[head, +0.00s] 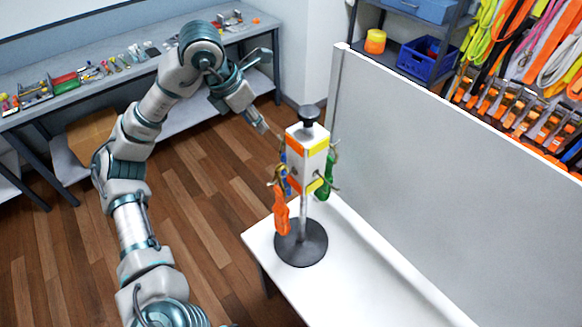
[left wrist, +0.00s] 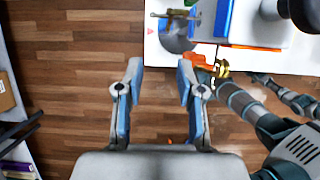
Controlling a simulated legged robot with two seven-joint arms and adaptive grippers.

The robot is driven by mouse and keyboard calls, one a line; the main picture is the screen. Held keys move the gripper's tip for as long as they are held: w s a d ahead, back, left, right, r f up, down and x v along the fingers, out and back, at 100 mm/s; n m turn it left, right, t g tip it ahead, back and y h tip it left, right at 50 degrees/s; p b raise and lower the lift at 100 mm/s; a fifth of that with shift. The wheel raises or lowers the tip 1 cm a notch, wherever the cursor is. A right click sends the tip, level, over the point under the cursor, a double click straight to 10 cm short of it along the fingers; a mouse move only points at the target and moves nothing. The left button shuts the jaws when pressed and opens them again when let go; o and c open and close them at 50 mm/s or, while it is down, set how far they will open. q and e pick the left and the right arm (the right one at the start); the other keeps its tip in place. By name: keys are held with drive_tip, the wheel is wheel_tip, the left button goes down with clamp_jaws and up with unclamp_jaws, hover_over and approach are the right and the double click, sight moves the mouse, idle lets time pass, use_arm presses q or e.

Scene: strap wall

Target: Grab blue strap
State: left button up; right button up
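A stand with a white head (head: 306,150) carries orange and yellow patches and a black knob. A blue strap (head: 284,178) hangs on its left side, partly hidden behind the head and an orange strap (head: 281,214). A green strap (head: 325,178) hangs on the right. My left gripper (head: 260,100) is up and left of the stand, apart from the blue strap. In the left wrist view my left gripper (left wrist: 158,72) is open and empty over the floor. There the stand's head (left wrist: 262,28) shows blue panels, and the orange strap (left wrist: 198,62) lies near the right finger.
The stand's round dark base (head: 302,243) rests on a white table (head: 365,275). A grey partition (head: 440,150) rises behind it. A workbench (head: 75,90) with small tools runs along the back left. Wooden floor lies open left of the table.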

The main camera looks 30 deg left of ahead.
sight(283, 156)
use_arm(q)
drive_tip(key=x, duration=0.5)
drive_tip(key=p+x, duration=0.1)
drive_tip(key=x, duration=1)
drive_tip(key=shift+s+d, duration=0.1)
drive_tip(key=shift+d, duration=0.15)
drive_tip(key=shift+d+f, duration=0.1)
drive_tip(key=shift+f, duration=0.15)
drive_tip(key=shift+d, duration=0.4)
clamp_jaws()
drive_tip(key=shift+a, duration=0.1)
use_arm(e)
drive_tip(key=shift+s+a+r, duration=0.1)
drive_tip(key=shift+s+r, duration=0.25)
drive_tip(key=shift+s, duration=0.25)
drive_tip(key=shift+s+r, duration=0.3)
drive_tip(key=shift+s, duration=0.3)
